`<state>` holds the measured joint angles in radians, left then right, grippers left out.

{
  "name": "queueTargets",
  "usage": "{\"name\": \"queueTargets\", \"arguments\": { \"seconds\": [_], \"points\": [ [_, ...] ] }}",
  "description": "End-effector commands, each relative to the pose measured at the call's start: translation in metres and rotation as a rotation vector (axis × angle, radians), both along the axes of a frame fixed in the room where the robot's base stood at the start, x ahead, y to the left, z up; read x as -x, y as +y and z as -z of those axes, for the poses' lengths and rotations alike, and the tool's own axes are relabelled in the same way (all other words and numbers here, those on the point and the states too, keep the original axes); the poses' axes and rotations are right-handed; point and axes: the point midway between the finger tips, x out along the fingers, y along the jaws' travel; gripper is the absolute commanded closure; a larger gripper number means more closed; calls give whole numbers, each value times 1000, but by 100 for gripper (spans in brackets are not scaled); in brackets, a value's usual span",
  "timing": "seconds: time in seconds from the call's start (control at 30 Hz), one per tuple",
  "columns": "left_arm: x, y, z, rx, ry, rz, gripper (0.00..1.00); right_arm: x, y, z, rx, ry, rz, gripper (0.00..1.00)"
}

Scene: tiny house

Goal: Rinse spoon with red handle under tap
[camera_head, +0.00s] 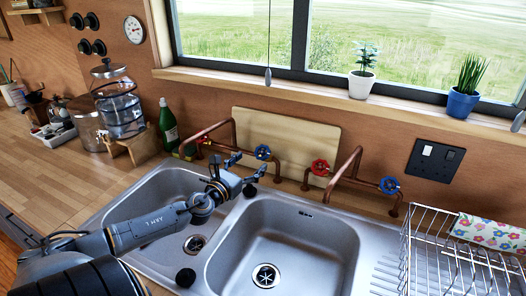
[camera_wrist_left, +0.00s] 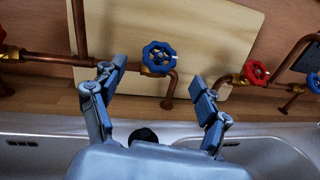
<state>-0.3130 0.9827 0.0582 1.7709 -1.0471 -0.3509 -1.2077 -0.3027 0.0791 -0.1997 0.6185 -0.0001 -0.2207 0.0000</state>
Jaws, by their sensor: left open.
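My left gripper (camera_head: 247,163) is open and empty above the divider between the two sinks, its fingers pointing at the wall. In the left wrist view its fingers (camera_wrist_left: 153,88) are spread below and to either side of a blue tap wheel (camera_wrist_left: 158,58), which also shows in the head view (camera_head: 262,152). I cannot tell whether they touch it. Copper tap pipes (camera_head: 355,152) rise behind the sinks, with a red wheel (camera_head: 320,167) and another blue wheel (camera_head: 389,185). I see no water running. I see no spoon with a red handle in either view. My right gripper is not in view.
The right sink basin (camera_head: 285,240) is empty apart from its drain; my left arm crosses the left basin (camera_head: 155,197). A wooden board (camera_head: 285,135) leans behind the taps. A wire dish rack (camera_head: 450,255) stands right, a green bottle (camera_head: 168,125) left.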

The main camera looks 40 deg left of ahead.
Motion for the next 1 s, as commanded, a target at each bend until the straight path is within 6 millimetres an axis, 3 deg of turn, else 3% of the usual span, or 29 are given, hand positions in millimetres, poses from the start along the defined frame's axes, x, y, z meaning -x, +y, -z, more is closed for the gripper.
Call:
{"name": "queueTargets", "arguments": {
  "seconds": [0.17, 0.53, 1.0],
  "points": [
    [-23, 5, -2, 1, -3, -2, 25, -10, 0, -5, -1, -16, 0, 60],
    [-65, 12, -1, 2, -3, -2, 25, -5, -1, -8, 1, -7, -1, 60],
    [-76, 14, 1, 0, 1, 0, 25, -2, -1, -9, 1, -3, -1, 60]
  ]
}}
